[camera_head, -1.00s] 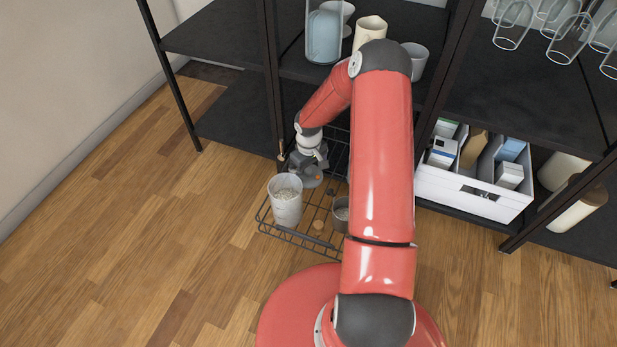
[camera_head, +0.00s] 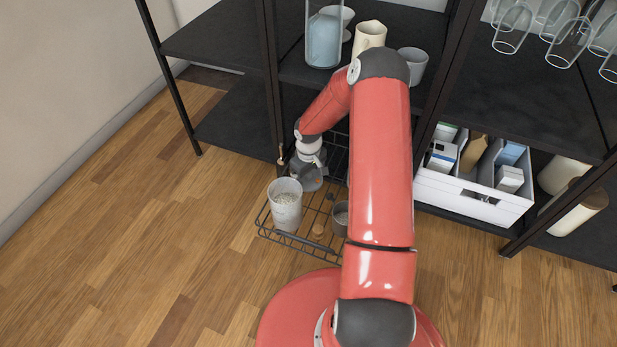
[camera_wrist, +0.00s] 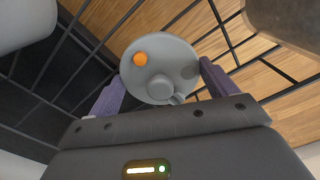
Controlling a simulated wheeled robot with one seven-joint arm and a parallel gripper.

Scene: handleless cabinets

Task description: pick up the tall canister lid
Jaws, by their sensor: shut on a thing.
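A round grey lid (camera_wrist: 160,72) with an orange spot and a darker grey spot shows in the wrist view, between the two purple fingers of my gripper (camera_wrist: 163,90). The fingers are shut on its sides. In the head view my gripper (camera_head: 309,172) is over the back of a wire rack, and the grey lid (camera_head: 309,183) shows there partly. A tall pale canister (camera_head: 285,208) stands open on the rack, just in front and left of the lid, with pale grainy contents.
The wire rack (camera_head: 299,243) also holds a small grey pot (camera_head: 341,219) and a small tan round piece (camera_head: 318,230). Dark shelves and posts stand behind. A white box (camera_head: 468,196) of packages is to the right. The wood floor at left is clear.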

